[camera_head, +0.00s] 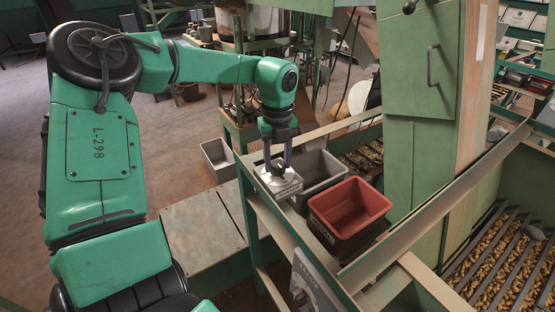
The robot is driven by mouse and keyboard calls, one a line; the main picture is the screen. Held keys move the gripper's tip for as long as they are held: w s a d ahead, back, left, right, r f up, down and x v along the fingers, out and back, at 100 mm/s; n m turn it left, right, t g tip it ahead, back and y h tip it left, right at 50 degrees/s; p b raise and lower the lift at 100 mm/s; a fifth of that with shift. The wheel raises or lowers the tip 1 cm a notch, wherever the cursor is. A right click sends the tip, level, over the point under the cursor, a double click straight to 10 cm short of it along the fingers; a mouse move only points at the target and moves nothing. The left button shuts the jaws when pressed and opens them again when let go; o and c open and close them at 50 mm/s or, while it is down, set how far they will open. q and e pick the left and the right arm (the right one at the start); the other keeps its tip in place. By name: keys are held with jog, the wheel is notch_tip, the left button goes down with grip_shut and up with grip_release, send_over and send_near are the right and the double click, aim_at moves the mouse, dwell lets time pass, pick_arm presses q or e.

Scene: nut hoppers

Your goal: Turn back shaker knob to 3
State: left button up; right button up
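My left gripper (278,165) points down over a pale metal dial plate (286,187) on the green frame left of the bins. Its two fingers are spread apart, with their tips close to the plate. A small dark shape between the tips appears to be the knob (278,171) of that plate. I cannot tell whether the fingers touch it, and its setting is unreadable. A second dial plate (322,290) with a dark knob (300,297) stands at the bottom centre, nearer to me. My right gripper is not in view.
A red bin (372,205) and a grey bin (326,168) sit right of the gripper. Green rails (440,205) and a tall green cabinet (420,60) stand to the right. Nuts fill slatted trays (505,255). A grey bin (219,152) lies left of the frame.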

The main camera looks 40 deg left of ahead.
pick_arm(q)
grip_shut()
